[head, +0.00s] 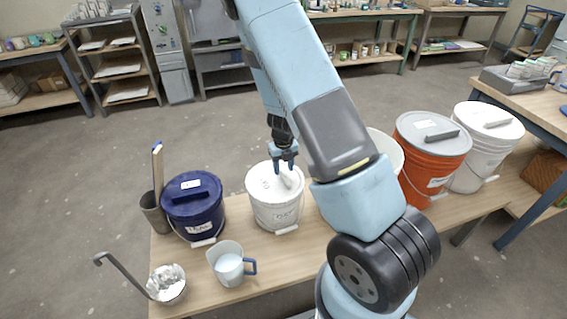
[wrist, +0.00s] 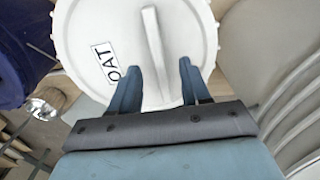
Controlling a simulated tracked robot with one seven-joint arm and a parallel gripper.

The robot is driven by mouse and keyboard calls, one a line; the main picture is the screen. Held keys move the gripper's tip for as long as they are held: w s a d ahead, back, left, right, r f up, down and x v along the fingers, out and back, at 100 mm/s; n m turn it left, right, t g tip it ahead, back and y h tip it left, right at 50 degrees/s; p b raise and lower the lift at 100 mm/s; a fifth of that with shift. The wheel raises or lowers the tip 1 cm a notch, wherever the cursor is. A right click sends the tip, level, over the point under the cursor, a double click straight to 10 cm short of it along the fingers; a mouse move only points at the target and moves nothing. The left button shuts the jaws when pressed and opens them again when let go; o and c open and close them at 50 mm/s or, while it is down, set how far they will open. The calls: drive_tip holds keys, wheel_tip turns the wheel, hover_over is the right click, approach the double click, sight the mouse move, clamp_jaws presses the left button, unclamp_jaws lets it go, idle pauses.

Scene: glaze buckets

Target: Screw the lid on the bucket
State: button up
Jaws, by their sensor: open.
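The white lid (head: 264,180) sits on top of a white bucket (head: 275,215) near the middle of the bench. In the wrist view the lid (wrist: 95,22) fills the upper middle, with a raised bar grip (wrist: 153,40) across it and a label reading "OAT". My gripper (head: 284,163) is over the lid and points down. Its two fingers (wrist: 158,66) are apart, with the bar between them in the picture. I cannot tell whether they touch the bar. I cannot tell how tightly the lid sits on the rim.
A dark blue lidded bucket (head: 194,218) stands left. Right of my arm stand a partly hidden white bucket (head: 386,145), an orange bucket (head: 428,168) and a white lidded bucket (head: 478,158).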

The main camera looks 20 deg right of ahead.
sight(284, 173)
drive_tip(key=shift+f, duration=1.4)
drive_tip(key=shift+s+f, duration=0.1)
drive_tip(key=shift+f, duration=0.05)
drive_tip(key=shift+c, duration=0.5)
drive_tip(key=shift+s+f, duration=0.1)
drive_tip(key=shift+s, duration=0.05)
clamp_jaws()
